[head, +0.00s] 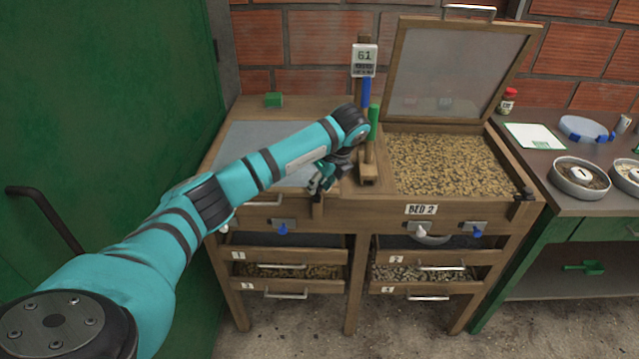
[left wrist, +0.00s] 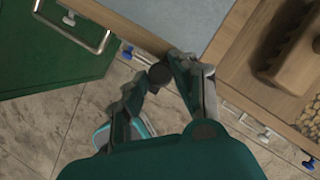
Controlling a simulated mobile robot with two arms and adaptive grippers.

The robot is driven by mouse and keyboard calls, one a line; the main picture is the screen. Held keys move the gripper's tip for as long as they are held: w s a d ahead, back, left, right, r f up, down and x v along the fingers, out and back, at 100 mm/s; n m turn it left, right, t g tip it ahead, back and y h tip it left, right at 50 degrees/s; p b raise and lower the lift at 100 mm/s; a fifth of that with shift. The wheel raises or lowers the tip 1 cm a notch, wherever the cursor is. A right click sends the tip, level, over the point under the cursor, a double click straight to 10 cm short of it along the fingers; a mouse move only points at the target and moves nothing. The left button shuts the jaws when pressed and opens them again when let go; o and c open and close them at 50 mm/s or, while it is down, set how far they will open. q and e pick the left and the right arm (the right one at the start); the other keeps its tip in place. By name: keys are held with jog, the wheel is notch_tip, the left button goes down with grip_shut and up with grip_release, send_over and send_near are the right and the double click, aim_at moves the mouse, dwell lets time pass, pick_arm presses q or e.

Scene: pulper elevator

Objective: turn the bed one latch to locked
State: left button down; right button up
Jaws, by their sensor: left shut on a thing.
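Bed one is the left bed, with its lid (head: 240,140) down; my left arm crosses over it. The bed one latch (head: 317,198) is a small dark piece at the right end of the bed's front edge. My left gripper (head: 324,182) is at it; in the left wrist view the fingertips (left wrist: 165,75) close around its dark round knob (left wrist: 159,74). The gripper hides part of the latch, and I cannot tell its exact angle. My right gripper is in neither view.
Bed 2 (head: 519,176) stands open on the right, full of beans, its lid (head: 455,75) raised. A wooden post with a display (head: 364,60) stands between the beds. A green door (head: 100,110) is at left, a side table (head: 560,208) at right.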

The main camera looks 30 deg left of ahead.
pick_arm(q)
jog(key=shift+r, duration=0.1)
jog(key=c, duration=1.1)
grip_release()
jog(key=shift+o, duration=0.2)
jog(key=w+v, duration=0.1)
jog(key=v, duration=1)
jog(key=shift+s+d+r, duration=0.2)
jog(key=shift+s+r, duration=0.2)
jog(key=shift+s, duration=0.1)
